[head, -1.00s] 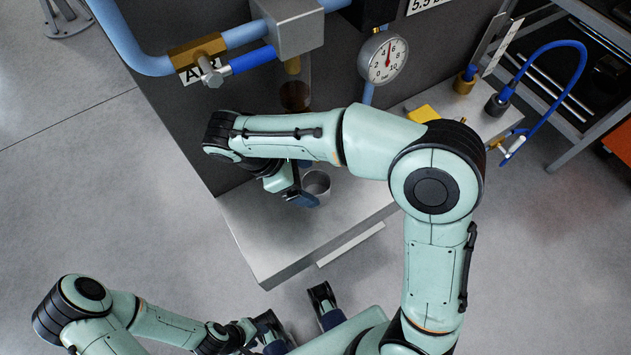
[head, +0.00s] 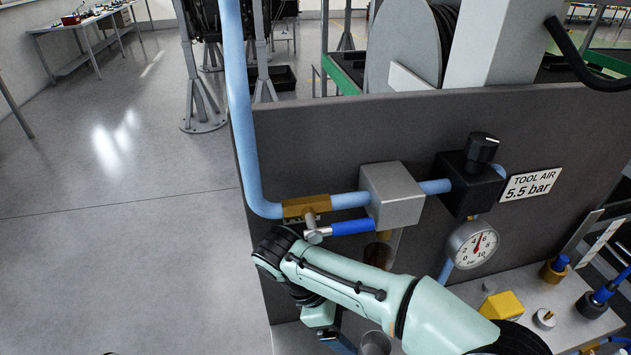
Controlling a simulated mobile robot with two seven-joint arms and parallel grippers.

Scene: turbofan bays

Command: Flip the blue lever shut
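The blue lever (head: 352,227) lies level, pointing right from the silver pivot of a brass valve (head: 305,207) on the light blue pipe. It runs along the pipe, just below and in front of it. My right arm crosses below the lever, its elbow-like joint close under the valve. My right gripper (head: 340,344) is low at the bottom edge, beside a grey metal cup (head: 376,343), well below the lever. Its fingers are mostly cut off, so I cannot tell whether they hold the cup. My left gripper is out of view.
A grey metal filter block (head: 392,195) with a bowl below, a black regulator (head: 469,180) and a pressure gauge (head: 473,245) stand right of the lever. A yellow block (head: 502,306) sits on the bench ledge. The floor at left is clear.

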